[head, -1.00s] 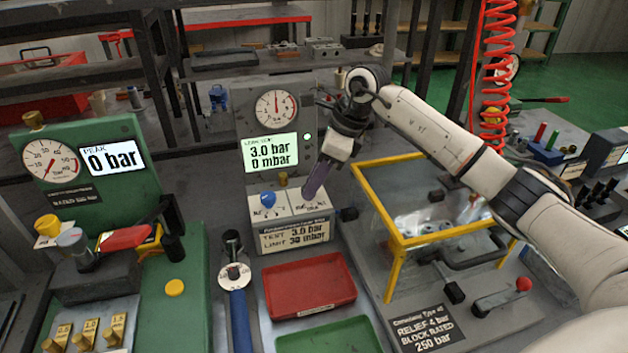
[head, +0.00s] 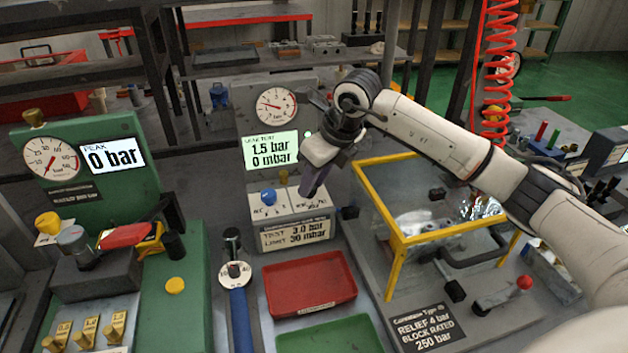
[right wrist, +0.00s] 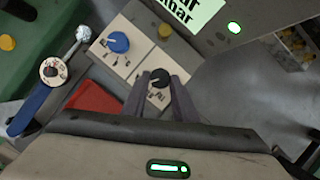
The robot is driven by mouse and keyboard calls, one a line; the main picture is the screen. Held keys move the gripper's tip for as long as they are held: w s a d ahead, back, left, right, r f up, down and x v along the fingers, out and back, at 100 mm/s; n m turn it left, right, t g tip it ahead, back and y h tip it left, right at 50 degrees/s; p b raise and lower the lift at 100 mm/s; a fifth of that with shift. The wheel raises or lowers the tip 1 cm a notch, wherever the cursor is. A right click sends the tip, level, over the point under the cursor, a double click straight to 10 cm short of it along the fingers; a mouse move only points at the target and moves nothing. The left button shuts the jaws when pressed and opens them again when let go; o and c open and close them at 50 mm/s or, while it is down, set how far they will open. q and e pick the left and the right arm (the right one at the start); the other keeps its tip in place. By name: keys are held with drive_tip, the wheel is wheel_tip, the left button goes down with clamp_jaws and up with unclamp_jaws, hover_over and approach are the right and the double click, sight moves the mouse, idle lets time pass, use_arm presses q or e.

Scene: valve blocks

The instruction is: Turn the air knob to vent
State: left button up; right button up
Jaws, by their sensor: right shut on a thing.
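The leak test box (head: 290,105) stands at the middle of the bench. Two knobs sit on white plates on its sloped front: a blue knob (head: 268,197) and, right of it, a black knob (right wrist: 159,79). The labels around the knobs are too small to read. The screen (head: 271,149) shows 1.5 bar and 0 mbar.
A yellow-framed clear guard (head: 399,242) stands close right of the box. A red tray (head: 310,285) lies in front, with a blue-handled tool (head: 238,300) at its left. A green pump stand (head: 95,205) with a gauge is at the left.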

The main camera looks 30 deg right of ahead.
drive_tip(key=shift+a+r+m+h, duration=0.15)
drive_tip(key=shift+m+h, duration=0.35)
drive_tip(key=shift+m, duration=0.8)
drive_tip(key=o, duration=1.1)
drive_tip(key=shift+c, duration=0.2)
drive_tip(key=b+v, duration=0.1)
drive_tip(key=v, duration=0.9)
drive_tip(key=shift+s, duration=0.15)
